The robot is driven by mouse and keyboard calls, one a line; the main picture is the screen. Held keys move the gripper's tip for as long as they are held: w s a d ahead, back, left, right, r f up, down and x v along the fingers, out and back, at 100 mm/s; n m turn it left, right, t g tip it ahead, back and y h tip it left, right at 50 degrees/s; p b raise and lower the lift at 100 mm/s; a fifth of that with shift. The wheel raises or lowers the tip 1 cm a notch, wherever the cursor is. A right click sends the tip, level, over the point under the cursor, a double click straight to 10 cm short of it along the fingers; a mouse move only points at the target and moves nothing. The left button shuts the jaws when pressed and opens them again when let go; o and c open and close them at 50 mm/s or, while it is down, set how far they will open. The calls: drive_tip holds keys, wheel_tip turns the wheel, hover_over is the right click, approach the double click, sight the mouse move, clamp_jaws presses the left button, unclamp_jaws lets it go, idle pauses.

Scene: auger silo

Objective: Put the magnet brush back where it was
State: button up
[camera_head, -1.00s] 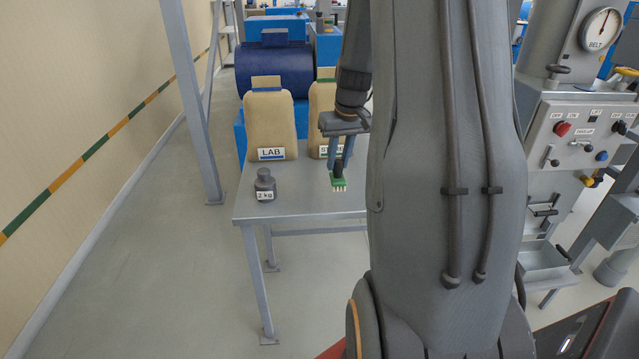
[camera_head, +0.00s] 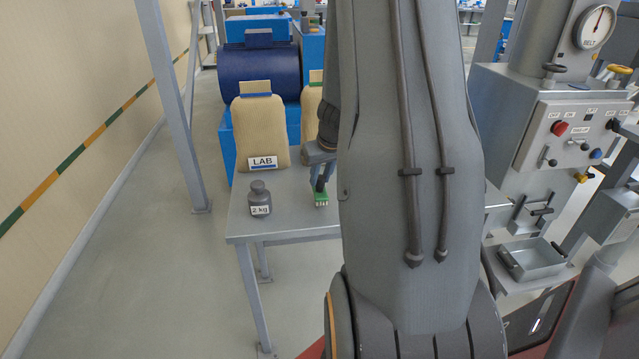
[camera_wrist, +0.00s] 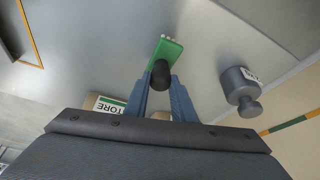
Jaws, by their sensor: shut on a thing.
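The magnet brush (camera_head: 321,198) has a green head with pale bristles and a dark handle. My gripper (camera_head: 321,180) is shut on its handle and holds it over the grey table (camera_head: 285,223), bristles down. I cannot tell whether the bristles touch the table top. In the wrist view the green head of the magnet brush (camera_wrist: 166,50) and its black handle end show between the blue fingers of my gripper (camera_wrist: 161,82). My arm hides the right part of the table in the head view.
A grey 2 kg weight (camera_head: 260,199) stands left of the brush. A tan LAB sack (camera_head: 261,130) and a partly hidden second sack (camera_head: 311,105) stand behind. A grey post (camera_head: 172,100) rises at the left. A control panel (camera_head: 575,135) and metal tray (camera_head: 533,260) are at the right.

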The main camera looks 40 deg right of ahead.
wheel_tip(320, 180, down, 2)
drive_tip(key=o, duration=1)
drive_tip(key=shift+a, duration=0.1)
drive_tip(key=shift+c, duration=0.2)
drive_tip(key=shift+r, duration=0.1)
drive_tip(key=v, duration=1.2)
drive_tip(key=s+a+f+n+g+y, duration=0.1)
drive_tip(key=s+a+f+n, duration=0.1)
drive_tip(key=a, duration=1.6)
drive_tip(key=s+a+f+n+g, duration=0.1)
drive_tip(key=s+a+f+g, duration=0.1)
drive_tip(key=s+a, duration=0.7)
drive_tip(key=a, duration=0.4)
drive_tip(key=shift+s+b, duration=0.2)
drive_tip(key=shift+b, duration=0.1)
